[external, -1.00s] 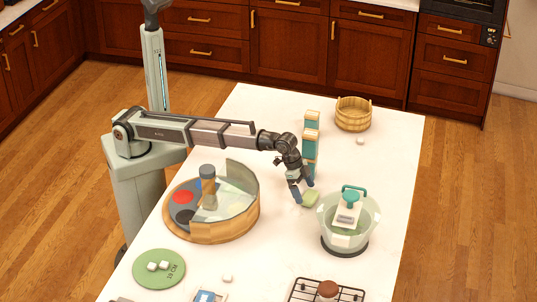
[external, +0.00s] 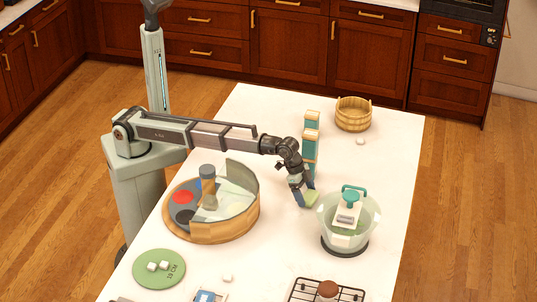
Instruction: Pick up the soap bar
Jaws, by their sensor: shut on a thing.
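The soap bar (external: 309,197) is a small light-green block on the white counter, left of the glass bowl. My gripper (external: 305,202) reaches down from the end of my arm and is shut on the soap bar, with dark fingers on its sides. The near finger and wrist hide part of the bar. I cannot tell whether the bar touches the counter or is slightly above it.
A glass bowl (external: 330,228) with a green-handled item inside stands close on the right. Teal-and-wood blocks (external: 310,148) stand just behind. A round wooden tray (external: 215,232) lies left, a wooden bucket (external: 353,115) at the back, and a wire rack (external: 300,292) in front.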

